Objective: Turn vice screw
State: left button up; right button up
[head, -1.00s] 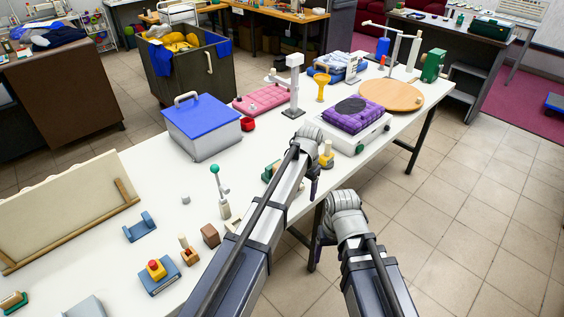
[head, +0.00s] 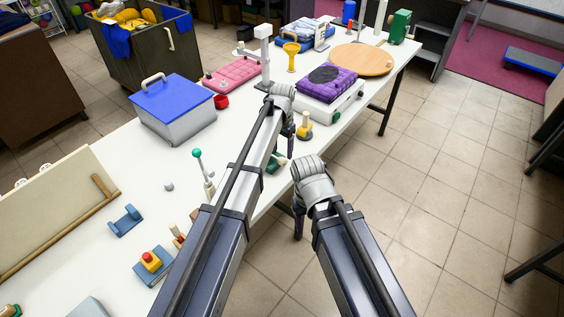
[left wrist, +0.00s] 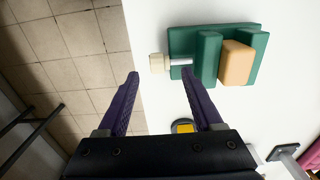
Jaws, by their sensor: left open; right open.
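The green vice (left wrist: 207,62) lies on the white table in the left wrist view, with a tan block (left wrist: 236,62) in it. Its metal screw (left wrist: 181,62) ends in a pale wooden knob (left wrist: 157,63) on the left. My left gripper (left wrist: 160,74) is open and empty. The knob shows just beyond the gap between its fingertips; I cannot tell the height between them. In the head view, part of the vice (head: 276,163) shows beside my left arm, which hides the rest. My left gripper also shows there (head: 292,143). My right gripper (head: 298,222) is lower, beyond the table's front edge, its fingers mostly hidden.
A yellow-based peg (head: 304,130) stands near the vice. A scale with a purple bag (head: 328,84) is behind it. A blue-lidded box (head: 173,105), a green-knobbed lever (head: 200,165) and a blue block with a yellow-red button (head: 152,263) stand leftward. Open floor lies right.

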aim_at(282, 159)
pick_arm(q)
notch_tip(282, 159, down, 5)
jog(key=b, duration=0.4)
jog(key=shift+r, duration=0.1)
grip_shut()
dwell(0.4)
